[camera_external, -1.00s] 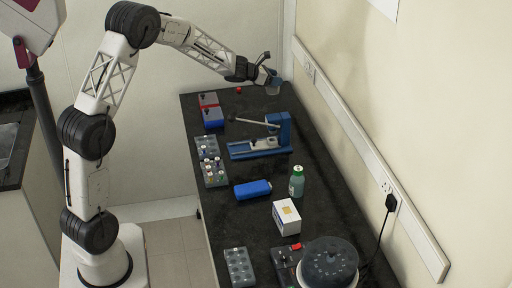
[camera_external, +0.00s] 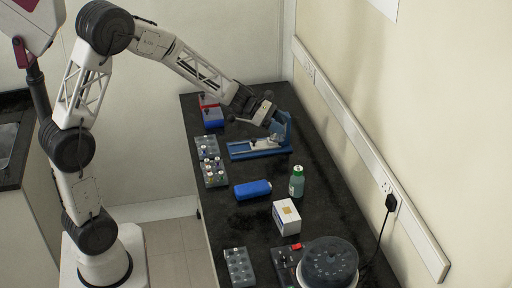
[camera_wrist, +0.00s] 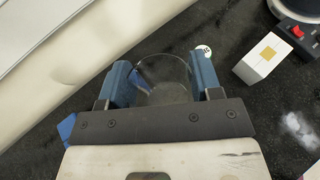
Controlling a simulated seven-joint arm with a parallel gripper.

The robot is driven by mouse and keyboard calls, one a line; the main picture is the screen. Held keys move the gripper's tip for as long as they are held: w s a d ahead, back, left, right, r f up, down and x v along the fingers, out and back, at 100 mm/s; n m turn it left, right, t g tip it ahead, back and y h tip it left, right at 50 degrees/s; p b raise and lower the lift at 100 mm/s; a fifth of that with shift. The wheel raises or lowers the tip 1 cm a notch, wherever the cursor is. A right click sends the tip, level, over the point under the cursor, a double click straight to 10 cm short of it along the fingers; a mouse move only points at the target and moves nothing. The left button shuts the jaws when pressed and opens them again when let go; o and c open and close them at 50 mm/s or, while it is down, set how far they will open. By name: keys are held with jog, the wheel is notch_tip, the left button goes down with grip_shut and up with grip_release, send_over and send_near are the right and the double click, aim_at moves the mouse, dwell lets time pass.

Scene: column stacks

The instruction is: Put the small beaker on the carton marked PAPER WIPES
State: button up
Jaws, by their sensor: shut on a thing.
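My gripper (camera_external: 273,122) is shut on a clear glass beaker (camera_wrist: 165,82), which sits between its two blue fingers in the wrist view. In the external view the beaker (camera_external: 277,130) is small and faint, held above the blue clamp stand. A white carton (camera_external: 287,217) with a tan patch stands on the dark bench, nearer the camera than my gripper. It also shows in the wrist view (camera_wrist: 262,60), at upper right, apart from the beaker. Its lettering is too small to read.
A green bottle (camera_external: 297,181) with a white cap stands between my gripper and the carton. A blue case (camera_external: 253,189) lies to its left. The wall (camera_external: 400,130) bounds the bench at right.

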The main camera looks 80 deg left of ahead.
jog(key=s+d+f+m+g+h, duration=0.2)
jog(key=s+d+f+m+g, duration=0.1)
jog(key=s+d, duration=0.7)
jog(key=s+d+f+m+g+h, duration=0.3)
jog(key=s+d, duration=0.6)
jog(key=d, duration=0.6)
jog(key=shift+s+m, duration=0.35)
jog(key=shift+m, duration=0.15)
jog(key=shift+f, duration=0.1)
jog(key=shift+g, duration=0.3)
send_over(288, 210)
jog(key=shift+f, duration=0.75)
jog(key=shift+f, duration=1.75)
